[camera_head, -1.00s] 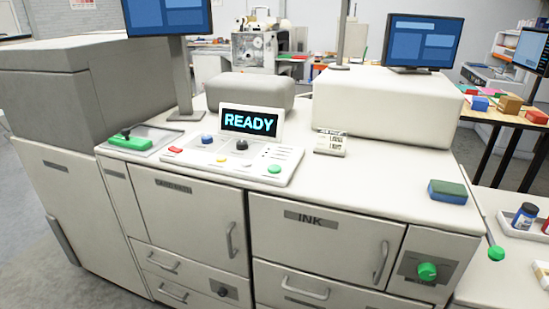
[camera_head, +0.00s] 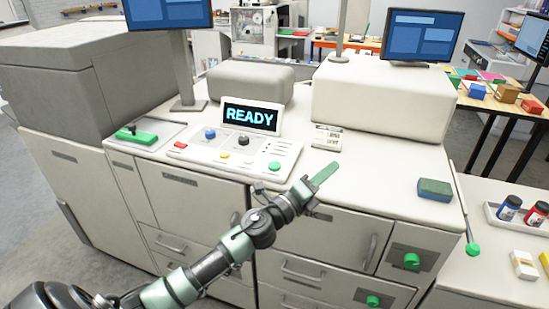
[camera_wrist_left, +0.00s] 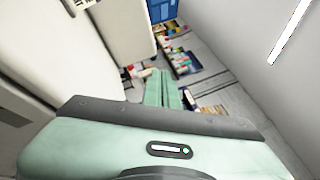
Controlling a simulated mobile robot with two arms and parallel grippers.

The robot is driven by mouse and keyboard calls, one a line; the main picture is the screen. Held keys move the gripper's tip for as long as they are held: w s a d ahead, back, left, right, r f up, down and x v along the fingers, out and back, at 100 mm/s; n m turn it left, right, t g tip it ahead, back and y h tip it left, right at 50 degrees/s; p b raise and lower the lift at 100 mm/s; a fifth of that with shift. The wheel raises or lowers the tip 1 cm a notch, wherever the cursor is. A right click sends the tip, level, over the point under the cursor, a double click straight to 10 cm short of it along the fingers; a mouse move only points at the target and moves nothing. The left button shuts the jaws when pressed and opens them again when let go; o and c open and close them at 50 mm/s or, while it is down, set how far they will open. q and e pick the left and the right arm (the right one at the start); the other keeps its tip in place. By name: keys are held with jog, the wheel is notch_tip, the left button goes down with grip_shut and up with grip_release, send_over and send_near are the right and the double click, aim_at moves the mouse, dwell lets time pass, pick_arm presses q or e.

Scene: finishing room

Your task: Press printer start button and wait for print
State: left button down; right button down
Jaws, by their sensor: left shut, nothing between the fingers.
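The printer (camera_head: 400,190) is a wide white machine with a control panel (camera_head: 205,148) on top. The panel's screen (camera_head: 250,117) reads "READY" in cyan. A round green button (camera_head: 274,166) sits at the panel's right front corner. Red, blue, yellow and dark controls are also on the panel. My left gripper (camera_head: 327,172) is shut and empty, in front of the printer and to the right of the green button, apart from it in the picture. Its green fingers also show together in the left wrist view (camera_wrist_left: 163,88). My right gripper is not in view.
A green-handled lever (camera_head: 137,137) is left of the panel. A small calendar-like card (camera_head: 327,138) stands to its right. A blue and green sponge (camera_head: 435,189) lies at the printer's right. A tray of ink bottles (camera_head: 509,209) is beside the printer. Monitors (camera_head: 420,37) stand behind.

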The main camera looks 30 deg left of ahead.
pick_arm(q)
notch_tip(320, 180, up, 5)
jog(key=w+d+m+g+h, duration=0.1)
jog(key=d+m+g+h, duration=0.1)
jog(key=m+h, duration=0.35)
jog(key=m+g+y+p, duration=0.1)
jog(key=m+g+y, duration=0.8)
jog(key=m, duration=0.6)
send_over(272, 166)
jog(key=shift+w+a+f, duration=0.1)
jog(key=shift+f, duration=0.5)
jog(key=shift+f, duration=0.1)
notch_tip(272, 166, down, 9)
jog(key=b, duration=0.5)
jog(key=shift+b, duration=0.3)
